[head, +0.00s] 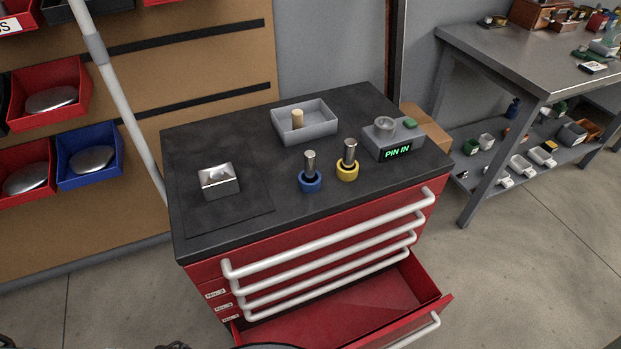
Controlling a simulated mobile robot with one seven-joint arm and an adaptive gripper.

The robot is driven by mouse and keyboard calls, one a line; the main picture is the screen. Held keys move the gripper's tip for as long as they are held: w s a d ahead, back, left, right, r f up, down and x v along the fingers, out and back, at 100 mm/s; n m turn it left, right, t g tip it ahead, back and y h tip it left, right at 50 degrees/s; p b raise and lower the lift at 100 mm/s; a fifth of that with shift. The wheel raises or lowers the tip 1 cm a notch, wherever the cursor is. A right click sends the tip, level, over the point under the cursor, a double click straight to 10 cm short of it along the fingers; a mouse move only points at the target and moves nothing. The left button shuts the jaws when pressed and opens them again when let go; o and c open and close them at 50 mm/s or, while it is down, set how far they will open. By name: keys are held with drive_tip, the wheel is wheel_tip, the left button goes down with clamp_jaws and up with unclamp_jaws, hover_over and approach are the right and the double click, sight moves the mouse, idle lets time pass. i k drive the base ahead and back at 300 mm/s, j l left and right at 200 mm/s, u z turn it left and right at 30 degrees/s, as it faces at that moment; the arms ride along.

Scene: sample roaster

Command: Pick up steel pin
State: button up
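Two steel pins stand upright on the black top of a red tool cabinet. One steel pin (310,161) stands in a blue ring-shaped base (311,181). The other steel pin (350,150) stands to its right in a yellow ring-shaped base (347,170). The lower ends of both are hidden inside the bases. My gripper cannot be made out in the head view; only dark shapes show at the bottom edge.
A grey tray (324,130) with a wooden peg (297,119) stands behind the pins. A grey device (385,141) reading "PIN IN" is at right. A metal block (218,181) sits left on a dark mat (245,218). The bottom drawer (350,310) is open.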

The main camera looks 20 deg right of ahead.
sight(309, 155)
drive_tip(key=k+l+z, duration=0.15)
drive_tip(key=l+z, duration=0.35)
drive_tip(key=l, duration=0.15)
drive_tip(key=l+z, duration=0.5)
drive_tip(key=l, duration=0.15)
drive_tip(key=k, duration=0.05)
